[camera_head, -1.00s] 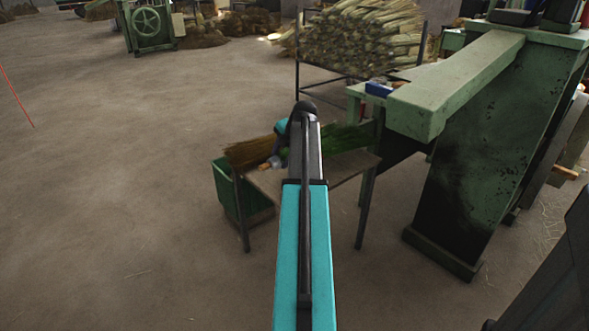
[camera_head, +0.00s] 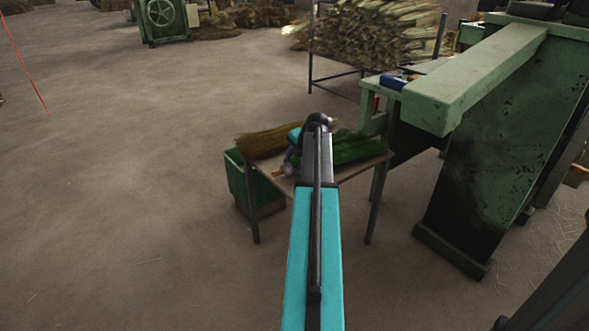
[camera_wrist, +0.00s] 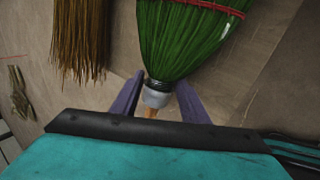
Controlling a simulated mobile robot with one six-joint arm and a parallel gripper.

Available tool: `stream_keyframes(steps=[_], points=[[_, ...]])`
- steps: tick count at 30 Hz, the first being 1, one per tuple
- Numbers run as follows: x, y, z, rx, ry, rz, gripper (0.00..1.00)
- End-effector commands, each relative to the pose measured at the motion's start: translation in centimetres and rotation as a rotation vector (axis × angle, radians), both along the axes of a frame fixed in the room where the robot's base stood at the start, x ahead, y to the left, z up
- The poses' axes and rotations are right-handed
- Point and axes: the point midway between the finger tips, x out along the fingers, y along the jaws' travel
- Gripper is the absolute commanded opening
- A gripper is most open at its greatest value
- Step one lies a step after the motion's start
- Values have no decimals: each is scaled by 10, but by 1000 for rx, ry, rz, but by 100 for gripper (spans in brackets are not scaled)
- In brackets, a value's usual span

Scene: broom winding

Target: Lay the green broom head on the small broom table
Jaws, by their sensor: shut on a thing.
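The green broom head (camera_head: 355,148) has red stitching and a grey collar with a short wooden stub. My gripper (camera_wrist: 160,84) is shut on the green broom head (camera_wrist: 185,35) at its collar, with one finger on each side. The bristles extend away from the fingers, over the right part of the small broom table (camera_head: 350,171). I cannot tell whether they touch the tabletop. In the head view, my arm covers part of the gripper and the table's middle.
A brown broom head (camera_head: 262,142) lies on the table's left side, beside the green one. A green bin (camera_head: 238,183) stands at the table's left. A large green machine (camera_head: 485,150) stands close on the right. Open floor lies left and in front.

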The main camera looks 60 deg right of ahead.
Motion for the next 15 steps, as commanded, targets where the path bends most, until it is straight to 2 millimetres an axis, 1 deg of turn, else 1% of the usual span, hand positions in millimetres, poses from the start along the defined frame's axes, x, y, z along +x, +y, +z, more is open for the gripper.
stream_keyframes(steps=[3, 6, 14, 15], points=[[0, 0, -15, 0, 0, 0, 10], [0, 0, -21, 1, 0, 0, 10], [0, 0, -23, 1, 0, 0, 10], [0, 0, -23, 3, 0, -2, 48]])
